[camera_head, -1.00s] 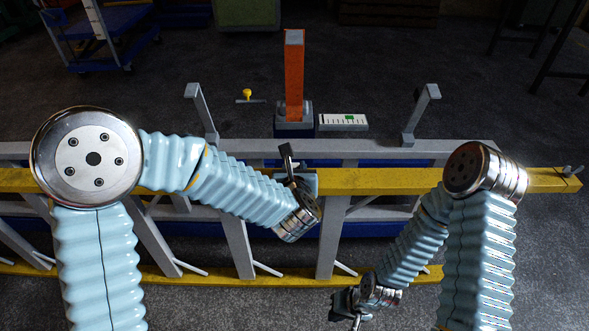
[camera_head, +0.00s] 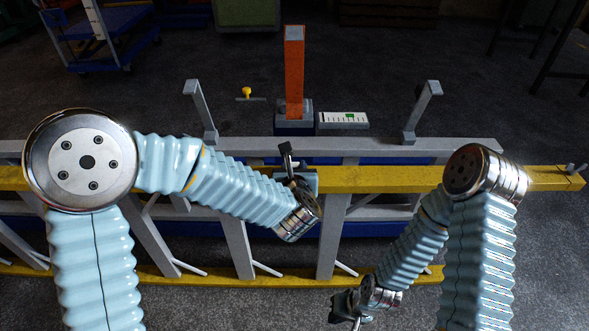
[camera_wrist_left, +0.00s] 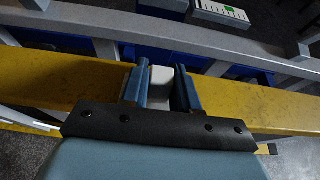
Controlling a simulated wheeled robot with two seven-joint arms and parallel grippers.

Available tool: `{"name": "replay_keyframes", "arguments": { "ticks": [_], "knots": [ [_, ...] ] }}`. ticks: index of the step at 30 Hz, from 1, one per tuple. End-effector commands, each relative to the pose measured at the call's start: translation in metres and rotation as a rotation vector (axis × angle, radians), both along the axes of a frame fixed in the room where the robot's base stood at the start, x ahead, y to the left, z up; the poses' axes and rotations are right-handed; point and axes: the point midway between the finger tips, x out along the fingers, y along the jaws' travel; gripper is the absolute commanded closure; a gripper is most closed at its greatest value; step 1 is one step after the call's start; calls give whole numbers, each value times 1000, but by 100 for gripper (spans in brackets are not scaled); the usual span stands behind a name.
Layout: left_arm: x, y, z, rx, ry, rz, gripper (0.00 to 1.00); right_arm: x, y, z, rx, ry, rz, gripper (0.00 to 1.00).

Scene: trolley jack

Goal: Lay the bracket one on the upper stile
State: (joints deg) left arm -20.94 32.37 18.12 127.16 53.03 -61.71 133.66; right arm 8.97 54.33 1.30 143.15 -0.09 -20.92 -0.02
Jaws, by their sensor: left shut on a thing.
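The upper stile looks to be the long yellow beam (camera_head: 400,180) running across the head view; it also shows in the left wrist view (camera_wrist_left: 60,80). My left gripper (camera_head: 304,180) is over this beam near its middle. In the left wrist view its two blue fingers (camera_wrist_left: 161,88) are shut on a small pale grey piece (camera_wrist_left: 161,78), probably bracket one. Most of that piece is hidden by the fingers, and I cannot tell whether it touches the beam. My right gripper (camera_head: 347,308) hangs low, in front of the frame, with its jaws too small and dark to read.
A grey rail (camera_head: 440,146) runs behind the yellow beam, with grey uprights (camera_head: 199,108) and (camera_head: 424,108). An orange post (camera_head: 294,75) and a white gauge (camera_head: 343,119) with a green mark stand behind it. A lower yellow beam (camera_head: 200,274) lies near the floor.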

Motion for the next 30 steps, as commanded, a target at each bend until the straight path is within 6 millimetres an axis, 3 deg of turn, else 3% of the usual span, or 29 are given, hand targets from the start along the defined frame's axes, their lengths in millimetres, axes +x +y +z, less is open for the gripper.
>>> {"name": "replay_keyframes", "arguments": {
  "ticks": [17, 18, 23, 30],
  "knots": [
    [1, 3, -7, 2, 9, 6, 100, 0, 0, -6, 0, 0, 0, 100],
    [1, 3, -8, 3, 9, 5, 66, 0, 0, -6, 0, 0, 0, 100],
    [0, 3, -9, 3, 13, 5, 42, 0, 0, -6, 0, 0, 0, 100],
    [-1, 2, -10, 4, 17, 2, 41, 0, 0, -6, 0, 0, 0, 100]
  ]
}}
